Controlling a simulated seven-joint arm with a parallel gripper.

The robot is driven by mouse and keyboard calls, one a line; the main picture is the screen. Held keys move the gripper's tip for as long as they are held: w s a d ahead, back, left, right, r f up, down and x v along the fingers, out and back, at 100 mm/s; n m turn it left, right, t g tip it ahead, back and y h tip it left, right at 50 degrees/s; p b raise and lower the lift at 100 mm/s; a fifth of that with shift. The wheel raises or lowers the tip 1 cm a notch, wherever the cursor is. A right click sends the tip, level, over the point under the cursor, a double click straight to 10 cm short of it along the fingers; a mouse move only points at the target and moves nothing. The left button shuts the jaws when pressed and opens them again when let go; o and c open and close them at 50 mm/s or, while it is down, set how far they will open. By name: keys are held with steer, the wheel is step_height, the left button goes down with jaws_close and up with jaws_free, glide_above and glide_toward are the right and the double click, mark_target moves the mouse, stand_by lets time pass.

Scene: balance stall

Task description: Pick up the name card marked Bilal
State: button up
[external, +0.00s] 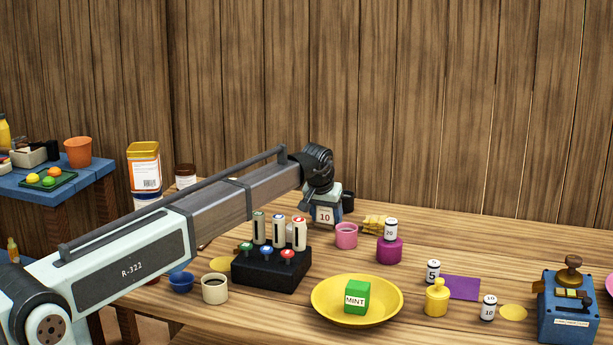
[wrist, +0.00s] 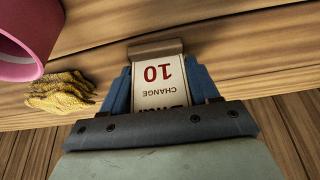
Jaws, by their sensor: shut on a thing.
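My gripper (external: 322,206) is at the back of the table, beyond the pink cup. The card shows a red 10, the word CHANGE and a dark word partly hidden by the gripper, all upside down there; I cannot read that word fully. In the external view the card's face with the 10 (external: 325,215) shows upright at the gripper. I cannot tell whether the card touches the table.
A pink cup (external: 346,236) and a yellow crumpled cloth (external: 376,223) stand close to the gripper. A black block with levers (external: 270,270), a yellow plate (external: 322,312) with a green MINT box (external: 357,297) and several weights stand nearer the front. A plank wall is behind.

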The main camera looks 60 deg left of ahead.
steer(key=c, duration=0.3)
steer(key=shift+c, duration=0.2)
